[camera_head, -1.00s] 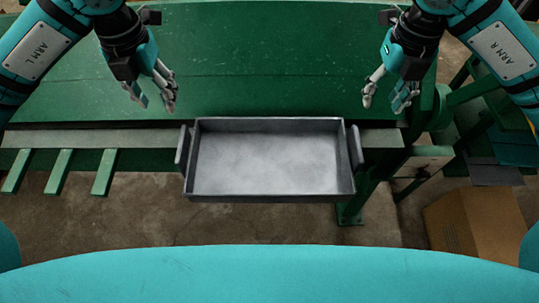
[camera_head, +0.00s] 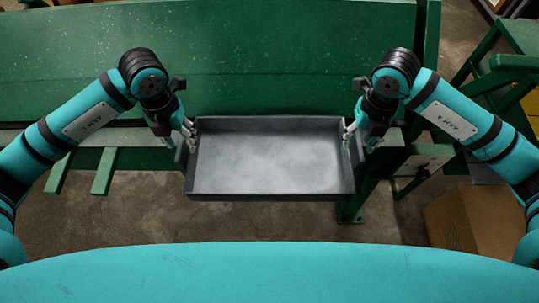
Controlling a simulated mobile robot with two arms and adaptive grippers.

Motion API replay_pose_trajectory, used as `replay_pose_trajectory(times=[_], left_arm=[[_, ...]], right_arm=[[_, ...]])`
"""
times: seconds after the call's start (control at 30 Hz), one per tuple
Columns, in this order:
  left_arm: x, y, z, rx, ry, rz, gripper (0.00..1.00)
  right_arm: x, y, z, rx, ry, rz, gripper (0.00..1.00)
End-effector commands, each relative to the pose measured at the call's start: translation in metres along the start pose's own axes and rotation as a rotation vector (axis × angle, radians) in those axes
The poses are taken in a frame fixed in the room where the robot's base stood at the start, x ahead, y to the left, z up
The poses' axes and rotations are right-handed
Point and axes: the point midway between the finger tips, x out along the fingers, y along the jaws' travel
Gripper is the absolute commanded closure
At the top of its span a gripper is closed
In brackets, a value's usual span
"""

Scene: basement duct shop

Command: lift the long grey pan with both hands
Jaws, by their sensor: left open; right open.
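The long grey pan (camera_head: 270,196) sits at the front edge of the green machine, in the middle of the head view. It is empty and looks level, with a handle on each short side. My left gripper (camera_head: 185,138) is open at the pan's left handle (camera_head: 182,158). My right gripper (camera_head: 357,140) is open at the right handle (camera_head: 357,152). The fingers partly hide both handles, and I cannot tell whether they touch them.
The green machine bed (camera_head: 270,60) spreads behind the pan. Green bars (camera_head: 104,172) stick out at the left. A cardboard box (camera_head: 470,222) stands on the floor at the lower right. Bare concrete floor (camera_head: 130,215) shows in front.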

Motion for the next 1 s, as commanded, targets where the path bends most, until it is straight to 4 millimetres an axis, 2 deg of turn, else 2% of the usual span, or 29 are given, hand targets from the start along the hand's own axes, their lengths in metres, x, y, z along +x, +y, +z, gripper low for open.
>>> replay_pose_trajectory(times=[0.13,0.47,0.77,0.8,1.0], left_arm=[[0.0106,0.0003,-0.0002,0.000,0.001,0.001,0.60],[0.0129,0.0001,-0.0001,0.000,0.000,0.000,0.60],[0.0126,0.0001,-0.0001,0.000,0.000,0.001,0.98],[0.0126,0.0001,-0.0001,0.000,0.000,0.001,1.00],[0.0125,0.0001,0.0000,0.000,0.000,0.001,1.00]], right_arm=[[0.0103,0.0001,-0.0002,0.001,0.001,0.000,0.60],[0.0128,0.0000,-0.0001,0.000,0.000,0.000,0.60],[0.0125,0.0000,-0.0001,0.000,0.000,0.000,0.98],[0.0124,0.0000,-0.0001,0.000,0.000,0.000,1.00],[0.0123,0.0000,0.0000,0.000,0.000,0.000,1.00]])
